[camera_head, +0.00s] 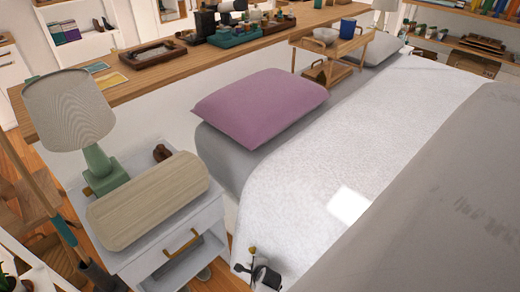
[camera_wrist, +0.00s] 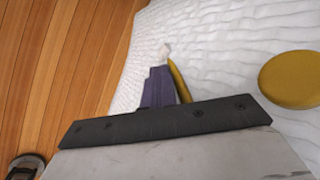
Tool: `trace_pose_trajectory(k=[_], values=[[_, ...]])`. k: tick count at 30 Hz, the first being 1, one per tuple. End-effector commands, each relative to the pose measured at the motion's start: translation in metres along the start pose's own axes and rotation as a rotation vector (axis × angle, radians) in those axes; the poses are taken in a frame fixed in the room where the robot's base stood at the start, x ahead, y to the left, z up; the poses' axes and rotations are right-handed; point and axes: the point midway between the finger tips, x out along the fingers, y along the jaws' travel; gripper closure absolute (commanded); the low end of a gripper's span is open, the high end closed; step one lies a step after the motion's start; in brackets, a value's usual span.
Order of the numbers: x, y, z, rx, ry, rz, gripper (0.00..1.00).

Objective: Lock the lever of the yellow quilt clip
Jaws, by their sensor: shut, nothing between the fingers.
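The yellow quilt clip shows in the wrist view as a round yellow disc (camera_wrist: 291,79) on the white quilt (camera_wrist: 225,40) and a narrow yellow piece (camera_wrist: 178,80) nearer the middle. The narrow piece is partly hidden by my gripper (camera_wrist: 160,75). My gripper's dark purple fingers are shut and empty, close beside the left of that narrow piece; I cannot tell whether they touch it. In the head view, small yellow parts (camera_head: 241,268) show at the bed's near edge, beside my dark gripper (camera_head: 262,276). The lever's position is unclear.
A white nightstand (camera_head: 180,238) with a beige bolster and a green-based lamp (camera_head: 70,112) stands left of the bed. A purple pillow (camera_head: 258,108) lies at the head of the bed. Wooden floor (camera_wrist: 60,65) shows beyond the quilt's edge.

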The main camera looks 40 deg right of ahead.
Motion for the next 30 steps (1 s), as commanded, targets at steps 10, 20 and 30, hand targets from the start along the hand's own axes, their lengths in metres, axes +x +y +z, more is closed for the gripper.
trace_pose_trajectory(k=[10, 20, 30], values=[[0.0, -0.001, 0.0, 0.0, 0.001, -0.002, 1.0], [0.0, -0.001, -0.001, 0.0, 0.001, -0.002, 1.0], [-0.011, 0.002, -0.006, 0.001, 0.001, 0.0, 1.0]])
